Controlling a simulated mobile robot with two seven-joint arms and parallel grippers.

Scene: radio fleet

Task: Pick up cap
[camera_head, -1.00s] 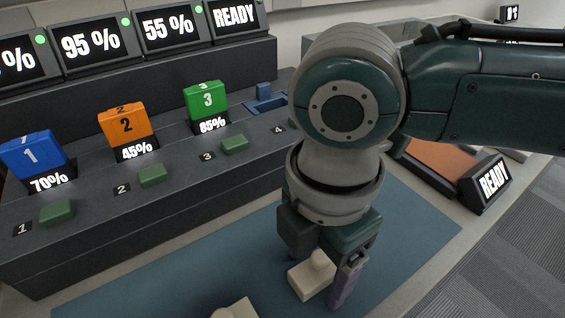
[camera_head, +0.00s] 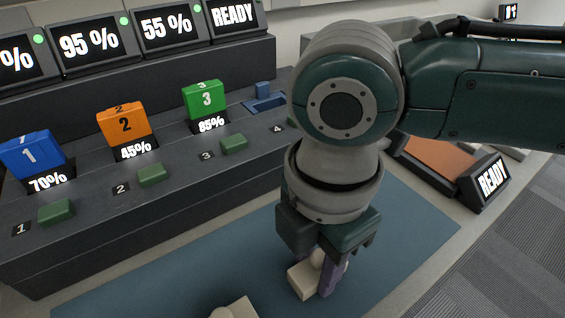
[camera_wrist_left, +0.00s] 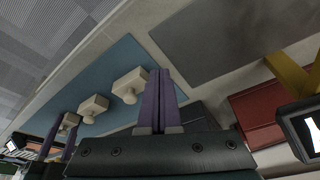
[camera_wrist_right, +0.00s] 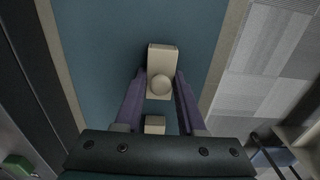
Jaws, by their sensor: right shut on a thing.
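A cream cap, a block with a round knob (camera_head: 303,280), stands on the blue mat (camera_head: 190,270). My right gripper (camera_head: 325,268) points down at it with its purple fingers shut on it. In the right wrist view, the cap (camera_wrist_right: 162,60) lies between the fingertips. A second cream cap (camera_head: 235,309) stands nearby, cut off at the bottom of the head view. Several caps show in a row in the left wrist view, the nearest cap (camera_wrist_left: 130,85) beside my left gripper (camera_wrist_left: 160,75), whose fingers are together and empty.
A dark charger bank with blue (camera_head: 32,155), orange (camera_head: 125,124) and green (camera_head: 205,100) numbered blocks stands at the back left. A tray with an orange surface (camera_head: 440,157) and a READY display (camera_head: 487,182) is at the right. The mat's right part is clear.

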